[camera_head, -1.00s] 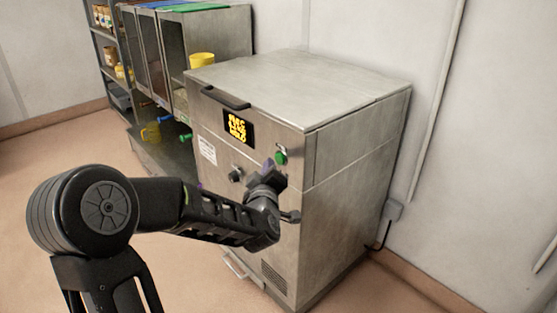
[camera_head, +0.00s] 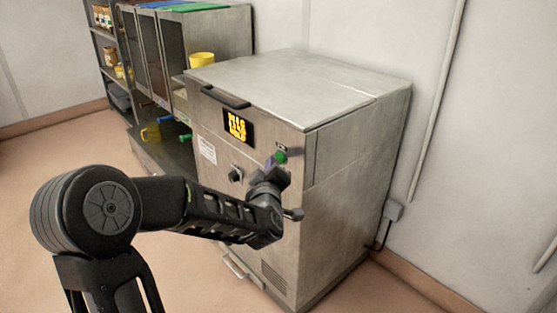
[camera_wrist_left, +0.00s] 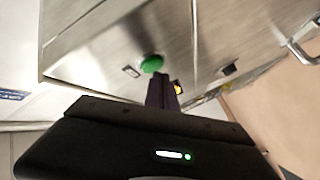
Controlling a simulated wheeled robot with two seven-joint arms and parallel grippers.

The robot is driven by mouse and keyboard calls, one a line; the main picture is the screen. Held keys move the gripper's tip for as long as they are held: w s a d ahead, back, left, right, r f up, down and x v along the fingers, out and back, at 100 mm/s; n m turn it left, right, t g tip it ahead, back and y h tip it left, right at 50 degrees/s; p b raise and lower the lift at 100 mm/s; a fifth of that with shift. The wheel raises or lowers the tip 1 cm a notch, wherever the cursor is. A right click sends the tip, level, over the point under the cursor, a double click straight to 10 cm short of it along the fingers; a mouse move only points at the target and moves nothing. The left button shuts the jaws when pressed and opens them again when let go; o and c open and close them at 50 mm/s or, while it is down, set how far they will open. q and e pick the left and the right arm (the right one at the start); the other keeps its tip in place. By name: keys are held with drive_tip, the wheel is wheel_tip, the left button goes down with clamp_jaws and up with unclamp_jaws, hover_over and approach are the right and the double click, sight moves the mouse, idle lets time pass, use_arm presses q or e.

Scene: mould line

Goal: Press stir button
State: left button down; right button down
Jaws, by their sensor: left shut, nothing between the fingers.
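The stir button looks to be the green round button (camera_head: 281,157) on the front of the steel machine (camera_head: 350,88), right of the lit display. It also shows in the left wrist view (camera_wrist_left: 152,64), just beyond my fingertips. My left gripper (camera_head: 271,163) is shut and empty, its fingertips at the lower left edge of the button. In the left wrist view the purple-dark fingers (camera_wrist_left: 163,90) point at the button. I cannot tell whether they touch it. My right gripper is in neither view.
The display (camera_head: 238,127) glows yellow, with a black knob (camera_head: 236,174) below it and a lid handle (camera_head: 225,98) above. A dispenser cabinet with yellow cups (camera_head: 201,61) stands behind left. A wall is close on the right. Floor at the left is clear.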

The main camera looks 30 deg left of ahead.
use_arm(q)
drive_tip(key=shift+w+d, duration=0.15)
drive_tip(key=shift+w, duration=0.25)
idle(0.5)
drive_tip(key=shift+s, duration=0.1)
idle(0.3)
drive_tip(key=shift+s+a+b, duration=0.2)
drive_tip(key=shift+s+b, duration=0.15)
drive_tip(key=shift+s, duration=0.3)
drive_tip(key=s, duration=0.1)
drive_tip(key=s+a, duration=0.1)
drive_tip(key=s, duration=0.3)
drive_tip(key=shift+a+b, duration=0.25)
drive_tip(key=shift+b, duration=0.1)
drive_tip(key=shift+w, duration=0.1)
idle(0.6)
